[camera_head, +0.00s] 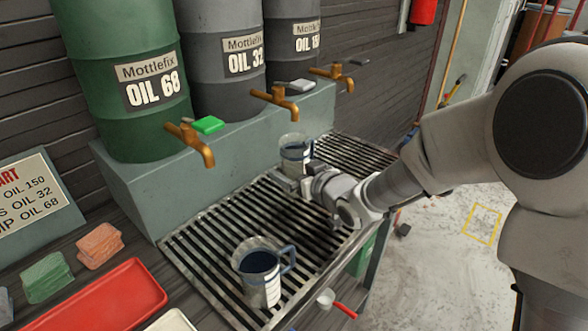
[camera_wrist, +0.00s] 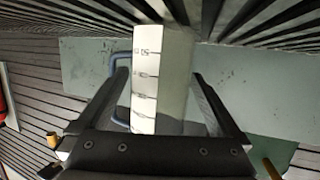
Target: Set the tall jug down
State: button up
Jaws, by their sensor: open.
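The tall jug (camera_head: 295,150), clear with a blue handle and dark contents, stands upright on the slatted grate (camera_head: 222,222) near its far end, by the plinth. My gripper (camera_head: 296,183) is at this jug, on its near side. In the wrist view the jug (camera_wrist: 163,75) shows its white graduated label between the two fingers of my gripper (camera_wrist: 163,88). The fingers are open, one on each side, with a visible gap on the right. The blue handle shows on the left, partly behind the left finger. The jug's lower end meets the slats.
A second jug (camera_head: 260,275) with a blue handle and dark liquid stands on the near grate. Brass taps (camera_head: 275,102) jut out above the grate from the oil drums. A red tray (camera_head: 105,300) and folded cloths (camera_head: 100,245) lie at left. The middle grate is clear.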

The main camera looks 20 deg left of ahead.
jog(key=p+v, duration=0.2)
jog(key=v, duration=1)
jog(key=w+d+r+m+t+h, duration=0.1)
jog(key=d+r+m+h, duration=0.3)
jog(key=d, duration=0.6)
jog(key=w+d+r+m+t+h, duration=0.1)
jog(key=d+h, duration=0.4)
jog(key=d, duration=0.4)
jog(key=s+d+r+m+g+h, duration=0.1)
jog(key=s+d+m+g, duration=0.1)
jog(key=s+d, duration=0.3)
jog(key=s+d+r+m+g+h, duration=0.1)
jog(key=s+d+m, duration=0.3)
jog(key=s, duration=0.9)
jog(key=shift+s+d+g+h, duration=0.2)
jog(key=shift+d+g+h, duration=0.3)
jog(key=shift+d+g, duration=0.6)
jog(key=shift+d, duration=0.2)
